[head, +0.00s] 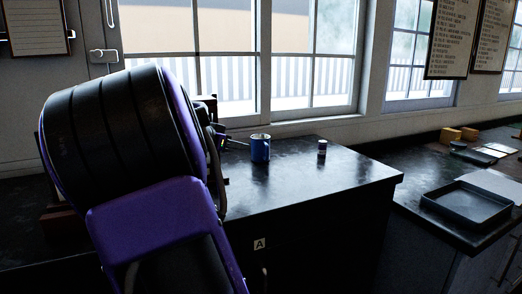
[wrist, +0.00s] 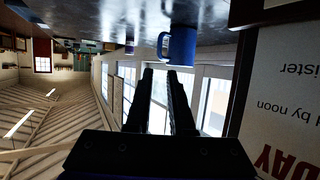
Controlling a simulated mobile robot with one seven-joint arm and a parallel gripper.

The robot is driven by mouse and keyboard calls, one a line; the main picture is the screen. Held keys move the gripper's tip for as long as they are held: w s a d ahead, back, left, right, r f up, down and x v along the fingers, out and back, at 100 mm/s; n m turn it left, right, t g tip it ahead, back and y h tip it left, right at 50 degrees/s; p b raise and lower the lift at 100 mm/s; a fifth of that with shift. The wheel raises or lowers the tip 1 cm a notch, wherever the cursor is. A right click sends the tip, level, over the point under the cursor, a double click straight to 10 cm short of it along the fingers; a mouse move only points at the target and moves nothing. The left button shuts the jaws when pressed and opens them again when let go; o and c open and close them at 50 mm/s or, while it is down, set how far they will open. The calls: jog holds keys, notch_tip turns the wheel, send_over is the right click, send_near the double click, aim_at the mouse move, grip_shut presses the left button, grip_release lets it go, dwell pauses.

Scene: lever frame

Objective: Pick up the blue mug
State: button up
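The blue mug (head: 260,150) stands upright on the black counter (head: 335,178) near the window. It also shows in the wrist view (wrist: 181,46), upside down, with its handle at the picture's left. My gripper (wrist: 160,74) shows there as two dark fingers with a gap between them, empty, their tips near the mug's rim in the picture. In the head view my gripper (head: 236,143) is just left of the mug and mostly hidden behind my arm. I cannot tell whether it touches the mug.
A small dark jar (head: 322,147) stands right of the mug. A black tray (head: 467,204) and yellow blocks (head: 459,134) are on the right-hand counter. Windows (head: 310,60) rise behind the mug. A framed sign (wrist: 285,90) fills the wrist view's right side.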

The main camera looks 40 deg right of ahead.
aim_at(267, 159)
jog(key=p+x, duration=0.2)
jog(key=x, duration=1.3)
jog(key=shift+s, duration=0.1)
grip_shut()
jog(key=shift+r, duration=0.15)
dwell(0.8)
